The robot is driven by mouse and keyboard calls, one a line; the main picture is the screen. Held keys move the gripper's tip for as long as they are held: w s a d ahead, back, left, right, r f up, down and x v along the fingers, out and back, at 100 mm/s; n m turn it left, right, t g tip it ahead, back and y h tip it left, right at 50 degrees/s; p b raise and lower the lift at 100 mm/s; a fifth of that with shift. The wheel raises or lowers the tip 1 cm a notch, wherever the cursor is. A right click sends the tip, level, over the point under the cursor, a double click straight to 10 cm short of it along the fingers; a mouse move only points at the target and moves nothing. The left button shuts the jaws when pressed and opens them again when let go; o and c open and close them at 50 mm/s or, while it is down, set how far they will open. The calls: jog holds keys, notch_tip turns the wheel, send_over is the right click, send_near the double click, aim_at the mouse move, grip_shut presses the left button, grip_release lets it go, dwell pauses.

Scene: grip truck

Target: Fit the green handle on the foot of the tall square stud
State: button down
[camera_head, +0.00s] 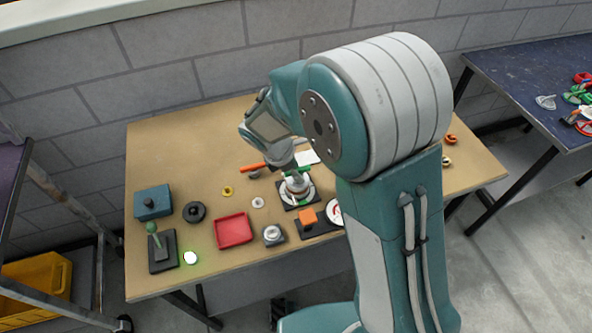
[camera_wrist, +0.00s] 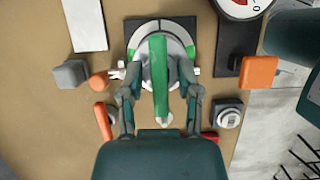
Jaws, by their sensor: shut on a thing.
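My gripper (camera_wrist: 160,88) is shut on the green handle (camera_wrist: 158,75), a long bar that runs up the wrist view between the fingers. Below the handle is a round pale dial (camera_wrist: 144,44) with green side patches, on a dark square base (camera_wrist: 133,25). The handle's far end overlaps this dial in the picture. I cannot tell whether it touches anything there. The tall square stud cannot be made out; the handle and fingers cover the dial's middle. In the head view my gripper (camera_head: 290,170) is over the dial on its dark base (camera_head: 312,201), and partly hides it.
An orange block (camera_head: 308,217), a round gauge (camera_head: 334,211) and a silver knob on a square base (camera_head: 273,234) stand near the dial. A red tray (camera_head: 233,230) lies to the left. A white sheet (camera_head: 307,157) and an orange-handled tool (camera_head: 251,167) lie behind.

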jog(key=shift+f, duration=0.2)
jog(key=shift+c, duration=1.1)
grip_release()
jog(key=shift+o, duration=1.1)
jog(key=shift+r, duration=3.75)
